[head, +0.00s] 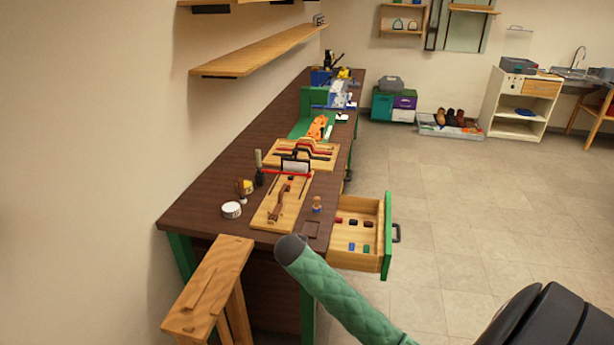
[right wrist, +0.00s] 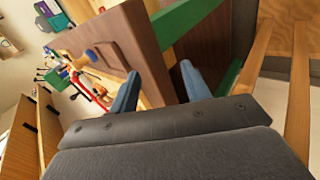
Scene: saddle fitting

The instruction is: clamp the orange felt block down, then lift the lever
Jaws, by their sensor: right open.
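I cannot clearly pick out an orange felt block. A bright orange piece (head: 316,127) lies by the green fixture far along the bench. Nearer, a wooden board (head: 267,212) carries a brown curved piece (head: 279,203) and a red bar (head: 285,174) at its far end. The red bar also shows in the right wrist view (right wrist: 88,86). I cannot tell which part is the lever. My right gripper (right wrist: 160,92) is open, its two blue fingers apart with nothing between them, near the bench's front end. My left gripper is not in view.
The dark bench (head: 188,211) runs along the wall under shelves (head: 250,56). An open drawer (head: 385,250) holds small red, blue and green pieces. A white tin (head: 231,210) and a small stamp-like piece (head: 317,204) flank the board. A wooden stand (head: 212,280) is in front.

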